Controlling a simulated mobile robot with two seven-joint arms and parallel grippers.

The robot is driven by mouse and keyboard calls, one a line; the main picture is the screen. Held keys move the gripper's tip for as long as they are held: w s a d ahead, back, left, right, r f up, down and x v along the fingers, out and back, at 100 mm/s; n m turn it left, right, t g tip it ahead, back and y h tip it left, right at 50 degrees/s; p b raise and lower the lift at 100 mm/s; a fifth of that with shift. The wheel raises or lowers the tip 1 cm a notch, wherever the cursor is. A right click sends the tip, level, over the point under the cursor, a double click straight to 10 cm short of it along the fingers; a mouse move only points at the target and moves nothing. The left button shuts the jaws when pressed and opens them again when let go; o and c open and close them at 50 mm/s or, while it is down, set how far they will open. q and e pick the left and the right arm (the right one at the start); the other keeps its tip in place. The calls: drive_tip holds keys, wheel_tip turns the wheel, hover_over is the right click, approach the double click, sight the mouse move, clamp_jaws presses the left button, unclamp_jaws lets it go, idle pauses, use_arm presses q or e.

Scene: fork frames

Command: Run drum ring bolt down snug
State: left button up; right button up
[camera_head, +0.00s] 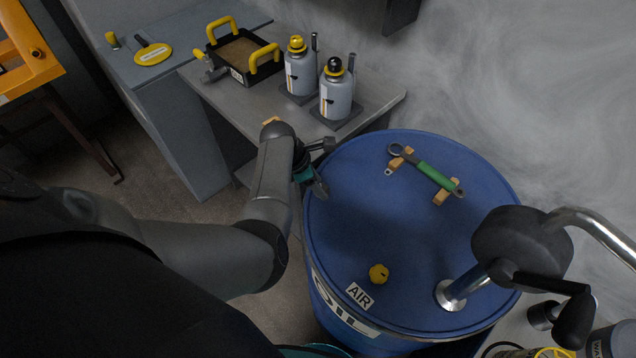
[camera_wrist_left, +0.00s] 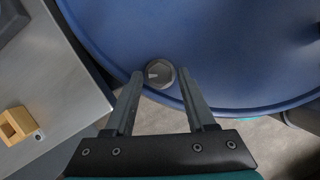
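The blue oil drum (camera_head: 340,235) stands upright. In the left wrist view, a round grey bolt head (camera_wrist_left: 160,73) with a light mark sits at the rim of the drum (camera_wrist_left: 235,40). I cannot make it out in the head view. My left gripper (camera_head: 322,167) is at the drum's left rim. In the left wrist view its fingers (camera_wrist_left: 161,78) are apart, one on each side of the bolt head, with gaps showing. A green-handled ring wrench (camera_head: 433,175) lies across two wooden blocks on the lid. My right gripper is not in view.
A hand pump (camera_head: 520,245) with a crank and bent pipe rises from the lid's right side. A yellow cap (camera_head: 378,273) sits near the AIR label (camera_head: 359,295). Two grey bottles (camera_head: 303,75) and a black tray (camera_head: 238,75) stand on the table behind. The lid's middle is clear.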

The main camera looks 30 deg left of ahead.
use_arm(q)
clamp_jaws()
idle(0.5)
